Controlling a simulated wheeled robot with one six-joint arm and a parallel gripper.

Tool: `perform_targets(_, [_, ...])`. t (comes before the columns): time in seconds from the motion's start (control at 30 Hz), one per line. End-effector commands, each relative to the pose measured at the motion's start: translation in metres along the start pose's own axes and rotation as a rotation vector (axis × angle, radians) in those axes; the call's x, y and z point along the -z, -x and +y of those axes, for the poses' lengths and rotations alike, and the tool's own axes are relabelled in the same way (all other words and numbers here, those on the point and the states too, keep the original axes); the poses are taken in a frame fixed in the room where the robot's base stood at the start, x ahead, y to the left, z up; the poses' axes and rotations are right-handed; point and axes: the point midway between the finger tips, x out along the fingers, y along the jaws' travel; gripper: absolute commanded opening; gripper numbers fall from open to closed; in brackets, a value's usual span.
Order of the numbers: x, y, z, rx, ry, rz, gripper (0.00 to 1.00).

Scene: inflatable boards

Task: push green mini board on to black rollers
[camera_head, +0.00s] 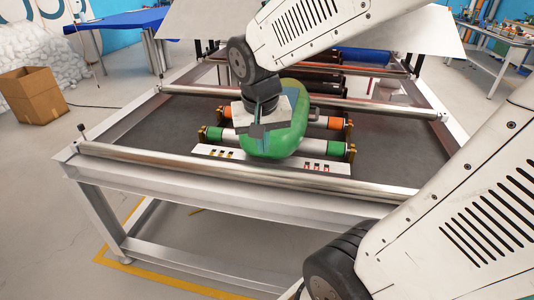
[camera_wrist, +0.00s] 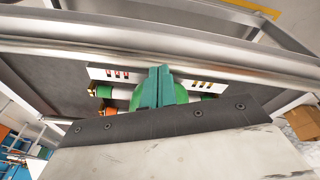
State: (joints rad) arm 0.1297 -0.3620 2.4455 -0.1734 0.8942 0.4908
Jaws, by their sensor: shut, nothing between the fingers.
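The green mini board (camera_head: 290,140), rounded with a yellowish upper part, sits over the front rollers with orange and green ends in the head view. Its green surface also shows behind my fingers in the wrist view (camera_wrist: 181,94). My gripper (camera_head: 257,132) is shut and empty, overlapping the board's left side; I cannot tell whether it touches. Its fingers also show in the wrist view (camera_wrist: 157,88). The black rollers (camera_head: 322,80) lie farther back, beyond the board, partly hidden by my arm.
A metal table frame with silver bars (camera_head: 230,172) surrounds the dark bed (camera_head: 130,122). White panels with small coloured switches (camera_head: 318,166) lie in front of the board. Pale sloped panels (camera_head: 415,28) stand at the back. A cardboard box (camera_head: 34,95) is on the floor at left.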

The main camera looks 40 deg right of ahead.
Motion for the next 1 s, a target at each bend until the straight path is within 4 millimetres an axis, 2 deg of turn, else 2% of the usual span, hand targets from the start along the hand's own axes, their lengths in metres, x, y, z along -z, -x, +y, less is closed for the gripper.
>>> perform_targets(0.03, [0.018,-0.017,0.002,-0.018,-0.069,0.002,0.00])
perform_targets(0.1, [0.041,-0.038,0.004,-0.031,-0.162,0.020,0.00])
perform_targets(0.2, [0.066,-0.063,0.006,-0.039,-0.266,0.043,0.00])
perform_targets(0.3, [0.082,-0.081,0.007,-0.040,-0.336,0.058,0.00])
perform_targets(0.4, [0.090,-0.092,0.007,-0.039,-0.372,0.066,0.00])
perform_targets(0.63, [0.093,-0.117,0.007,-0.039,-0.384,0.067,0.00])
perform_targets(1.0, [0.097,-0.194,0.010,-0.039,-0.381,0.065,0.00])
